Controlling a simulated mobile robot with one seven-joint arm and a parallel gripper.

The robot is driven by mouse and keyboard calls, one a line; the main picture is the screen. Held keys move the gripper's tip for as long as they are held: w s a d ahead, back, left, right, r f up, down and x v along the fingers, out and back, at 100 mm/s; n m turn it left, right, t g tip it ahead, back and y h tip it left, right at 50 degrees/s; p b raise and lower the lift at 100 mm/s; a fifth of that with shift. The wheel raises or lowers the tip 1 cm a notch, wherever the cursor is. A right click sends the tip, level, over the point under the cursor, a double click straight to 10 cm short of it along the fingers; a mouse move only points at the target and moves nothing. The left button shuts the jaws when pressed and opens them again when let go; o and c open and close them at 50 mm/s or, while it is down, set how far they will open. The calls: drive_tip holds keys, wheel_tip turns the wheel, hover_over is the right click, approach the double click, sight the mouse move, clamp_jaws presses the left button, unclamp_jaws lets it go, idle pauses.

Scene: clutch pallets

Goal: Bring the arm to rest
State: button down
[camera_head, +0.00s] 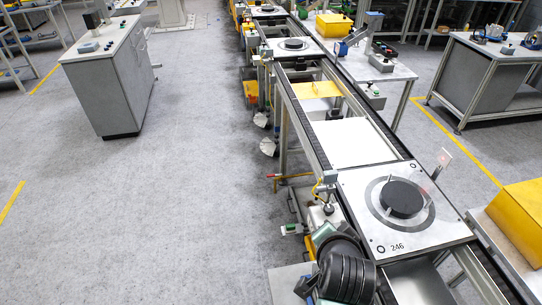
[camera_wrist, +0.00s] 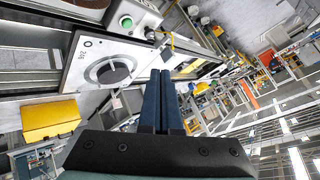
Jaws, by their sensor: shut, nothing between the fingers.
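My gripper (camera_wrist: 160,76) shows in the wrist view, its two dark blue fingers together and nothing between them. It is held in the air, clear of the pallet marked 246 (camera_wrist: 84,54), which lies to its left in that picture. In the head view this white pallet (camera_head: 440,233) sits on the conveyor at the lower right, with a black disc (camera_head: 401,198) on its grey ring. I cannot make out my fingers in the head view.
The conveyor (camera_head: 304,133) runs away from the lower right, carrying another pallet (camera_head: 312,53) farther back. Yellow boxes (camera_head: 524,215) (camera_wrist: 50,120) stand beside it. Dark rounded parts cover its near left edge. A grey cabinet (camera_head: 110,85) stands left. The grey floor (camera_head: 150,220) between is clear.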

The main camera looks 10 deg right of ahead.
drive_tip(key=w+a+r+n+t+b, duration=0.2)
drive_tip(key=a+r+t, duration=0.1)
drive_tip(key=r, duration=0.5)
drive_tip(key=w+a+r+n+t+b, duration=0.1)
drive_tip(key=a+r+n+t, duration=0.15)
drive_tip(key=r, duration=0.55)
drive_tip(key=w+a+r+n+t+b, duration=0.15)
drive_tip(key=r+t, duration=0.25)
drive_tip(key=r, duration=0.5)
drive_tip(key=s+a+r+n+t+y+b, duration=0.1)
drive_tip(key=s+a+r+t, duration=0.3)
drive_tip(key=r, duration=0.5)
drive_tip(key=s+a+r+n+t+y+b, duration=0.1)
drive_tip(key=s+a+r+n+t+b, duration=0.2)
drive_tip(key=s+r, duration=0.6)
drive_tip(key=shift+s+a+r+n+t+y, duration=0.35)
drive_tip(key=shift+a+r+n+t, duration=0.3)
drive_tip(key=shift+a+t, duration=0.4)
drive_tip(key=shift+a, duration=0.1)
